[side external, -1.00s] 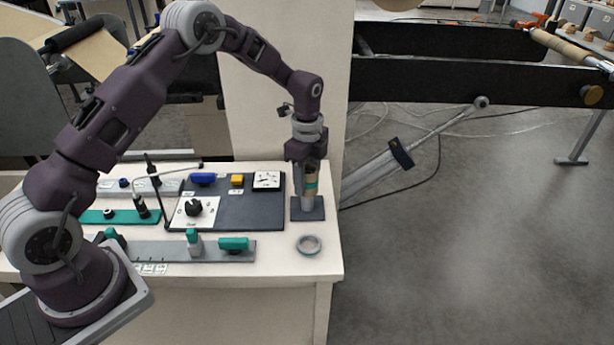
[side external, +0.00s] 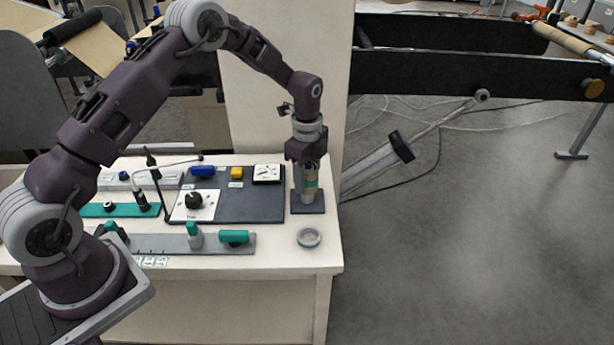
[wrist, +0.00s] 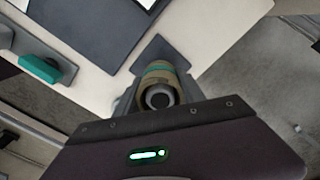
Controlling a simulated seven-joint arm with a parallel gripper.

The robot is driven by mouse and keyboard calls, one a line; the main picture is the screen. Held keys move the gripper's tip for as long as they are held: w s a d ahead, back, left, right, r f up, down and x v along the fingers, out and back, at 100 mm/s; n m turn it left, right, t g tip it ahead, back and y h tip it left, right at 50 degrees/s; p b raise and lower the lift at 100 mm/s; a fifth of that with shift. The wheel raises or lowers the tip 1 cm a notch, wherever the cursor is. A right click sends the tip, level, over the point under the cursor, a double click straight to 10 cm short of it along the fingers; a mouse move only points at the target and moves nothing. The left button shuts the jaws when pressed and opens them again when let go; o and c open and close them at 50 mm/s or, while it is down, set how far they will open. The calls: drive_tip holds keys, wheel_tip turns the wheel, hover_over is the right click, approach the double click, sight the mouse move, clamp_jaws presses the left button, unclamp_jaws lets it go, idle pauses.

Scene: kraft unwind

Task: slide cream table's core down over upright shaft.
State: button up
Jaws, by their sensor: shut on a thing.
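The core (side external: 311,182), a tan cardboard tube with a teal band, stands upright over the dark square base plate (side external: 313,209) at the cream table's (side external: 275,262) right side. My gripper (side external: 306,178) is shut on it, fingers pointing down. A short grey upright piece, apparently the shaft (side external: 307,199), shows between the core's lower end and the plate. In the wrist view the core (wrist: 160,78) sits between the fingers, and a round grey end shows inside its dark bore. The core appears to be around the shaft; how far down is partly hidden by the fingers.
A teal-rimmed ring (side external: 309,237) lies in front of the plate. Left of it are a dark control panel (side external: 262,205) with knob and gauge, and a grey strip (side external: 165,243) with teal handles. The table's right edge is close.

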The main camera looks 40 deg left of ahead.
sight(307, 167)
drive_tip(key=shift+f, duration=2.05)
idle(0.8)
drive_tip(key=o, duration=1.9)
drive_tip(key=shift+r, duration=4)
